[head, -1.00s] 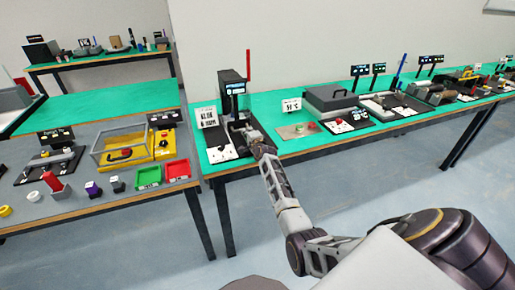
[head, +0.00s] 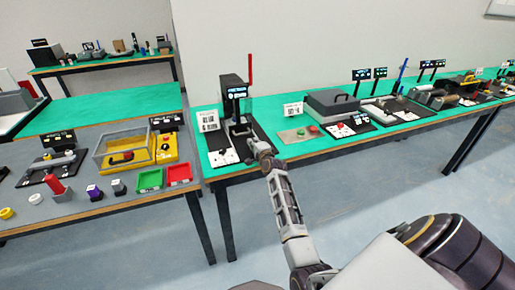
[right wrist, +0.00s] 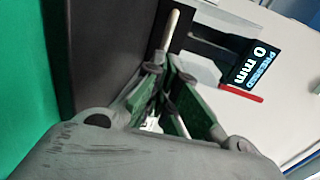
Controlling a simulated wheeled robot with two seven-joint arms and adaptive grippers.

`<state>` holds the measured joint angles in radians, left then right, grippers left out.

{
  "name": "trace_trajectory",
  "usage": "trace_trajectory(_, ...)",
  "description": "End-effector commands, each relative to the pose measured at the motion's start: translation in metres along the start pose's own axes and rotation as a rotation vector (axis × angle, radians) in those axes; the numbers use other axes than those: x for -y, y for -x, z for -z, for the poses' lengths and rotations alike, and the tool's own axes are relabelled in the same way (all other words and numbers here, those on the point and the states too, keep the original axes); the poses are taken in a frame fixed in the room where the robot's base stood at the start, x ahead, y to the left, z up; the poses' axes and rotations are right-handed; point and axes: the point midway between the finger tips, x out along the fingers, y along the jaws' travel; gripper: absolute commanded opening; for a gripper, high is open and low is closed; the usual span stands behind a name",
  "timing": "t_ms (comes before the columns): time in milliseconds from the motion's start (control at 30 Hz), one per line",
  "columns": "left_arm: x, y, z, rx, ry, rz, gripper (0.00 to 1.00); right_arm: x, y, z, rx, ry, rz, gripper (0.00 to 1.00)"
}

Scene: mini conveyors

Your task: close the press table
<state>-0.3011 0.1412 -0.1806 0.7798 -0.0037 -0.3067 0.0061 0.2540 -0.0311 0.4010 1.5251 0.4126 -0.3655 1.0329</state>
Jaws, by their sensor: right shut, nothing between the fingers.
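The press (head: 235,97) is a dark upright unit with a red lever (head: 250,68) standing up and a small lit display. It stands on a black base at the left end of the green table (head: 292,148). In the right wrist view its display (right wrist: 256,67) reads "PRESSED 0 mm", with part of the red lever (right wrist: 240,92) beside it. My right gripper (head: 258,147) is shut and empty, just in front of the press base, near the table's front edge; it also shows in the right wrist view (right wrist: 168,78). Contact cannot be told. My left gripper is out of view.
A nearer left table holds a yellow clear-sided box (head: 163,149) and green and red trays (head: 179,173). Open floor lies in front.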

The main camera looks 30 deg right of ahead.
Motion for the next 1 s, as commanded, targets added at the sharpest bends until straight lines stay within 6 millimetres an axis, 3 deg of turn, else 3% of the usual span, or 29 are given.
trace_trajectory(500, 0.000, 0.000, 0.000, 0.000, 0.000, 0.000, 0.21, 0.000, 0.043, -0.001, 0.001, -0.001, -0.001, 0.00)
trace_trajectory(1000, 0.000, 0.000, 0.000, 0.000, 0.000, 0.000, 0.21, 0.000, 0.050, 0.000, 0.001, -0.001, 0.000, 0.00)
